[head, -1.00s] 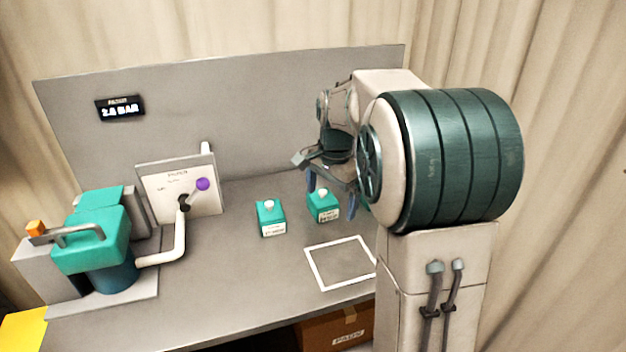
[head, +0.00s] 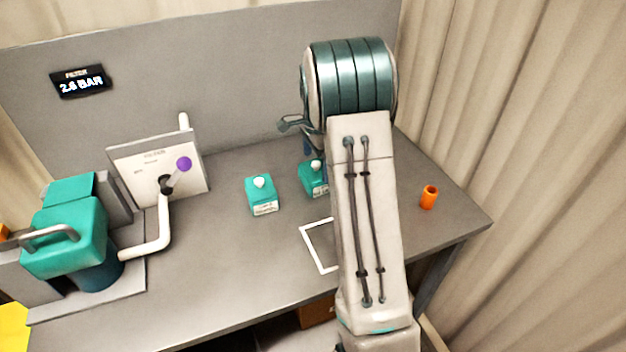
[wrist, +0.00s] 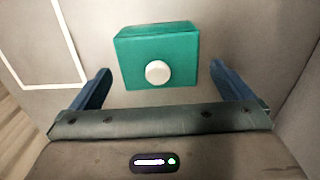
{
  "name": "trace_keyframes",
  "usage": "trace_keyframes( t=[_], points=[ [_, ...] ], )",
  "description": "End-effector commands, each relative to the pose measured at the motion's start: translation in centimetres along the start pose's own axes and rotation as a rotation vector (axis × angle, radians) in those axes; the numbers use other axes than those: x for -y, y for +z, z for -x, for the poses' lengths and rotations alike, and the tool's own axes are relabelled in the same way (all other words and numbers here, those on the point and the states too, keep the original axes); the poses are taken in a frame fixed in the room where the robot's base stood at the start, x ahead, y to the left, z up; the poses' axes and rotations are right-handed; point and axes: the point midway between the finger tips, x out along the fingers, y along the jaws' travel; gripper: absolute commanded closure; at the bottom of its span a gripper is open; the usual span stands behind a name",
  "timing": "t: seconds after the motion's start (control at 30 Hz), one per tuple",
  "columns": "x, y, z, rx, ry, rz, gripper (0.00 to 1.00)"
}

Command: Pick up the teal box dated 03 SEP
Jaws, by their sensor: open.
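Two teal boxes with white round knobs stand on the grey bench in the head view. The left box (head: 261,196) has a white label on its front, too small to read. The right box (head: 311,179) is partly hidden by my arm, and its date cannot be read. In the wrist view one teal box (wrist: 158,55) lies just ahead of my gripper (wrist: 158,82), centred between two blue fingers that stand apart. No label shows there. The fingers do not touch the box. In the head view my gripper is mostly hidden behind my arm, near the right box.
A white square outline (head: 309,246) is marked on the bench, partly behind my arm. An orange cylinder (head: 429,197) stands at the right. A teal-lidded filter unit (head: 64,243), a white pipe (head: 160,237) and a panel with a purple-knobbed lever (head: 184,164) stand at the left.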

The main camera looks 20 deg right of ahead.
Motion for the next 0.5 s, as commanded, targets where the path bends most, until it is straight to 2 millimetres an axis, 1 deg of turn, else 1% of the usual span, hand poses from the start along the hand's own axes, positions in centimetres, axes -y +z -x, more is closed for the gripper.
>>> trace_keyframes(
  t=[0.13,0.33,0.4,0.5],
  points=[
    [-0.1,0.1,-1.1,0.000,0.002,0.002,0.00],
    [-0.3,0.1,-4.2,0.000,0.003,0.002,0.00],
    [-0.3,0.1,-4.9,-0.001,0.001,0.002,0.00],
    [-0.3,0.1,-5.3,-0.001,-0.001,0.002,0.00]
  ],
)
